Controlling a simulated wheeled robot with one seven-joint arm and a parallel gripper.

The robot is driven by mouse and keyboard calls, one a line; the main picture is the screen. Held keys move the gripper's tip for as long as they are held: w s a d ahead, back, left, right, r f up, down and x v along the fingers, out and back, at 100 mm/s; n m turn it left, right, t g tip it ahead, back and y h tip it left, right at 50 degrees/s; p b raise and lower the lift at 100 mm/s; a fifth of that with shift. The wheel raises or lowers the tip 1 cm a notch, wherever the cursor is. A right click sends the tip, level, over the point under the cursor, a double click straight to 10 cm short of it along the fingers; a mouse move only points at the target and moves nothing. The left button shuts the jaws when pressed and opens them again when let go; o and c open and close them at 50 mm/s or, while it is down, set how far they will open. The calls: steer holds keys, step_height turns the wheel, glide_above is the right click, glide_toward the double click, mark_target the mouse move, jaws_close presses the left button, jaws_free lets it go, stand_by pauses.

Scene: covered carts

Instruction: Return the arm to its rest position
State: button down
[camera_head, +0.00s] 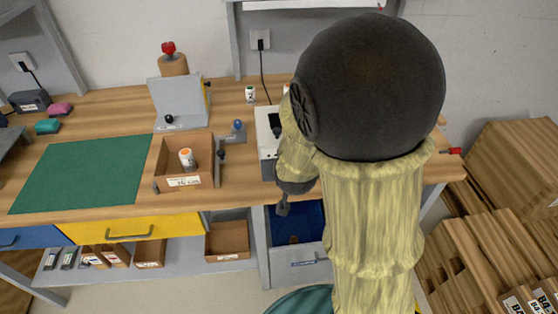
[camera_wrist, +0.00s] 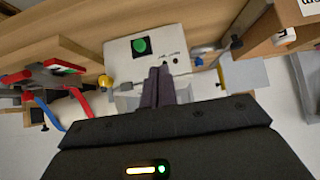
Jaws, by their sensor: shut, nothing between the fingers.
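My arm, in a pale yellow cover with a dark round joint, fills the right middle of the head view. My gripper (camera_head: 283,207) shows small at its lower left, in front of the bench and above an open blue-lined drawer (camera_head: 312,272). In the wrist view, the two dark fingers of my gripper (camera_wrist: 162,72) lie together with nothing between them. Beyond the fingertips is a white box (camera_wrist: 180,40) with a green round button. It also shows partly in the head view (camera_head: 267,150), the rest hidden behind my arm.
A wooden workbench (camera_head: 110,110) carries a green mat (camera_head: 80,172), an open wooden box (camera_head: 160,182) with a small orange-and-white bottle (camera_head: 187,158), and a grey angled stand (camera_head: 180,100). A yellow drawer (camera_head: 130,228) is under the bench.

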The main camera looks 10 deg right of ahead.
steer(key=shift+w+d+r, duration=0.1)
steer(key=shift+w+d, duration=0.05)
steer(key=shift+d, duration=0.05)
steer(key=s+d+r+g+p, duration=0.2)
steer(key=s+g+p, duration=0.1)
steer(key=s, duration=0.3)
steer(key=s+d+r+g+p, duration=0.3)
steer(key=s, duration=0.4)
steer(key=shift+s+d+g, duration=0.15)
steer(key=shift+s+g, duration=0.05)
steer(key=shift+g, duration=0.2)
